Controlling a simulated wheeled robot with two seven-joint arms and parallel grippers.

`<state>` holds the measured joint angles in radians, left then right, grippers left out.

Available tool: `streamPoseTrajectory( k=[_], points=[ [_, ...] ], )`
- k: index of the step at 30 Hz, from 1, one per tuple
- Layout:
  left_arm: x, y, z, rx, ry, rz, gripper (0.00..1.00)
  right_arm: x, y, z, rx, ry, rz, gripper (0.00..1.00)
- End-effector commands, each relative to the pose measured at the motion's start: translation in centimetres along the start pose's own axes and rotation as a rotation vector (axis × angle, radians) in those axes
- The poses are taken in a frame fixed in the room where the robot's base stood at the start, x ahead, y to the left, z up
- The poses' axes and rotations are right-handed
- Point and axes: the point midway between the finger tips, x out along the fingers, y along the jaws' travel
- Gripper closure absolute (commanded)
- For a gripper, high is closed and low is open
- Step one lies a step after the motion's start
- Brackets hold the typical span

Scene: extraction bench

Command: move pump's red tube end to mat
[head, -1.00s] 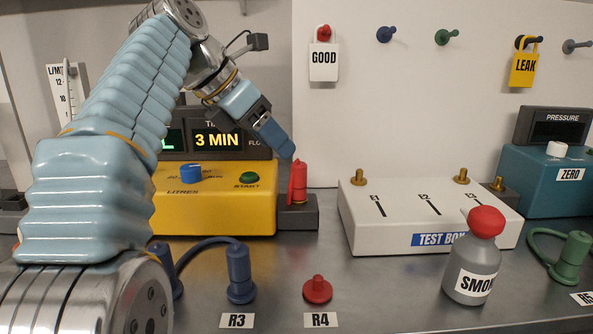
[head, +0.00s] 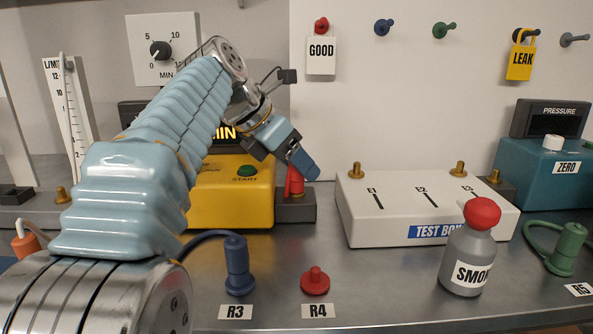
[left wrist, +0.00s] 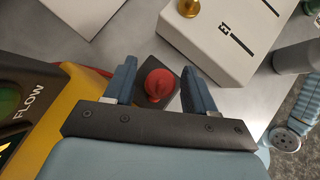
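The red tube end (head: 294,184) stands upright on a dark block (head: 296,209) at the right side of the yellow pump (head: 235,203). My left gripper (head: 304,172) is at the top of the red tube end and partly hides it in the head view. In the left wrist view the red tube end (left wrist: 159,84) shows between the two spread blue fingers (left wrist: 160,72), with gaps on both sides. No mat shows clearly; a small blue patch (head: 6,263) at the left edge could be part of one. My right gripper is not in view.
The white test box (head: 385,220) with brass ports stands right of the block. A grey bottle with a red cap (head: 469,260), a blue connector (head: 238,268) and a red plug (head: 315,282) stand in front. The bench between block and plug is clear.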

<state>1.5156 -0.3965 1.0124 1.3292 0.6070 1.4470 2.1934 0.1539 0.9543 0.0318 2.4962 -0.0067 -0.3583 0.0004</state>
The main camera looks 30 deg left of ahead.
Motion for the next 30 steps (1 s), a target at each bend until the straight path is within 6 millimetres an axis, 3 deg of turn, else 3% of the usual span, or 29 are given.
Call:
streamPoseTrajectory(
  k=[1,10,30],
  points=[
    [0.0,0.0,0.0,0.0,0.0,0.0,0.53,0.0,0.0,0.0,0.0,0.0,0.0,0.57],
    [0.0,0.0,0.0,0.0,0.0,0.0,0.99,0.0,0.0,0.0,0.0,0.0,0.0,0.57],
    [-1.2,0.0,1.1,0.0,0.0,-0.002,1.0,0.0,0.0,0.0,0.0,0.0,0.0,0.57]
  ],
)
